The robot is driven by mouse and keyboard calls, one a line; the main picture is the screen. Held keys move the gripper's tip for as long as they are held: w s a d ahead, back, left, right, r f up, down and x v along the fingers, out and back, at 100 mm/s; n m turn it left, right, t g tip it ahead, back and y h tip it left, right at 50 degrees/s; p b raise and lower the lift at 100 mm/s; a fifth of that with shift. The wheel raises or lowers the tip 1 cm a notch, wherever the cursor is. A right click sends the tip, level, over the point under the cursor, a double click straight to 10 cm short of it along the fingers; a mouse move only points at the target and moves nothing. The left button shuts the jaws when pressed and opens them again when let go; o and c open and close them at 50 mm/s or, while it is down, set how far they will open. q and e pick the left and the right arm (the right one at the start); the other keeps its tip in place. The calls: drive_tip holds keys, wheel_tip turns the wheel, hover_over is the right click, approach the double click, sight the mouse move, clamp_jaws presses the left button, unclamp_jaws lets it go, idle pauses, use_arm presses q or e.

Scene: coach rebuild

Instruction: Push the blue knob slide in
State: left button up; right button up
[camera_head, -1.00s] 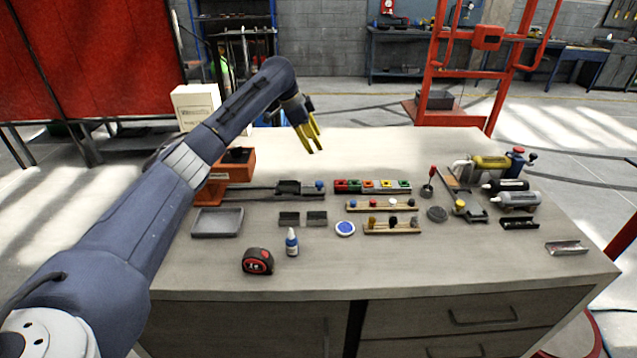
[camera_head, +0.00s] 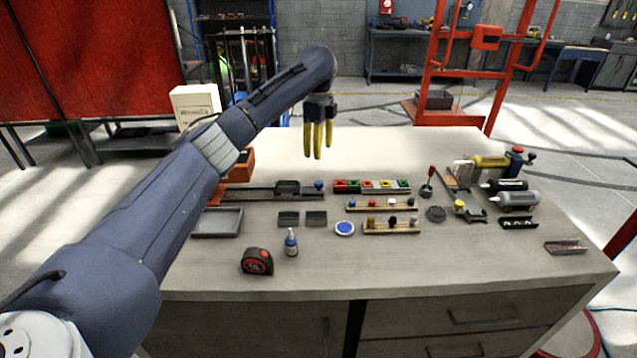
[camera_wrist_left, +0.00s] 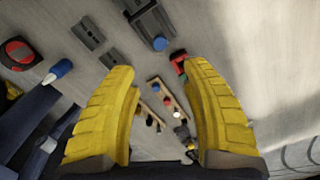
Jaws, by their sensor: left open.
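The blue knob (camera_head: 319,184) sits at the right end of a dark slide (camera_head: 288,187) on the table. In the left wrist view the blue knob (camera_wrist_left: 160,44) shows at the top middle, beyond the fingertips, with the dark slide (camera_wrist_left: 148,18) above it. My left gripper (camera_head: 318,156) points down with its yellow fingers apart. It is above the table, higher than the knob, and touches nothing that I can see. In the left wrist view the left gripper (camera_wrist_left: 160,70) is empty between its fingers. My right gripper does not show.
A row of coloured blocks (camera_head: 372,186) lies just right of the knob. Two wooden pegged racks (camera_head: 382,207) lie in front of it. A tape measure (camera_head: 257,261), a small bottle (camera_head: 291,242) and a grey tray (camera_head: 217,222) are nearer the front. The table's back middle is clear.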

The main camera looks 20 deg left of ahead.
sight(318, 182)
use_arm(q)
wheel_tip(318, 182, down, 13)
drive_tip(key=shift+r, duration=0.1)
idle(0.4)
drive_tip(key=shift+c, duration=0.2)
clamp_jaws()
idle(0.4)
